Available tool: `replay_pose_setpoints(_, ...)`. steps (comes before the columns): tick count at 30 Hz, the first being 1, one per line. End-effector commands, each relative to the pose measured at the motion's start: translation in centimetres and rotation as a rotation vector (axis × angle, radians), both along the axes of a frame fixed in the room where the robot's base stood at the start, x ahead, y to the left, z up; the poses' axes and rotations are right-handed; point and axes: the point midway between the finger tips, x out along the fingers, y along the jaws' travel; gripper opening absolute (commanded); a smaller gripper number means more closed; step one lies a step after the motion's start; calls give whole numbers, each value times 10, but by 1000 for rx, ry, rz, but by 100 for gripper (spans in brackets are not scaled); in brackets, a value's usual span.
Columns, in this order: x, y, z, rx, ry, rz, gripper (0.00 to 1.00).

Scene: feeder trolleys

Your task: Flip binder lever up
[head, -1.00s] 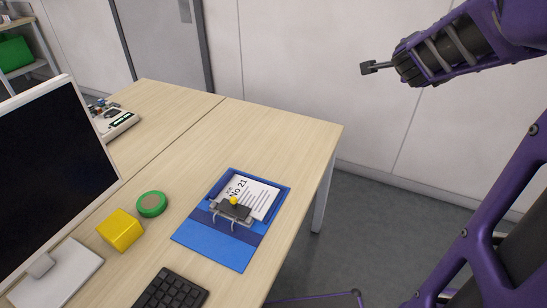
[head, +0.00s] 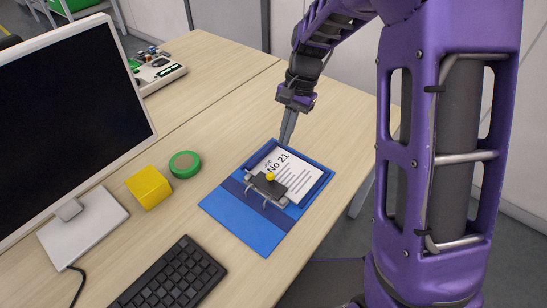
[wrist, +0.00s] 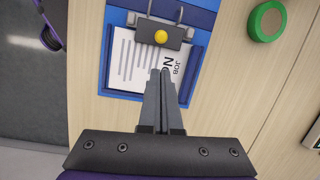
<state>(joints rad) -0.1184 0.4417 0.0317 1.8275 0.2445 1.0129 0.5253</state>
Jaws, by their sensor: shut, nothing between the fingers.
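The blue binder (head: 240,222) lies open on the wooden table and holds a white page (head: 299,173) printed "JOB No 21". Its dark clamp plate with a yellow knob (head: 270,177) sits at the page's edge by two metal rings. The knob also shows in the wrist view (wrist: 161,36). Whether the lever is up or down, I cannot tell. My gripper (head: 285,142) is shut and empty, pointing down at the binder's far edge. In the wrist view its fingertips (wrist: 160,72) appear over the page, a little short of the clamp plate; their height above it is unclear.
A yellow cube (head: 149,187) and a green tape roll (head: 185,164) stand left of the binder. A black keyboard (head: 172,279) lies in front and a monitor (head: 70,120) stands at left. The table beyond the binder is clear.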

Motion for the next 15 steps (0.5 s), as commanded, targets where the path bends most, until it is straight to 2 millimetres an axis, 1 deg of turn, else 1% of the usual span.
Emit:
replay_pose_setpoints(3, -3, 1, -1, 3, 15, 10, 0)
replay_pose_setpoints(11, -3, 2, -1, 2, 14, 10, 0)
replay_pose_setpoints(15, -5, 4, -12, 3, 15, 9, 0)
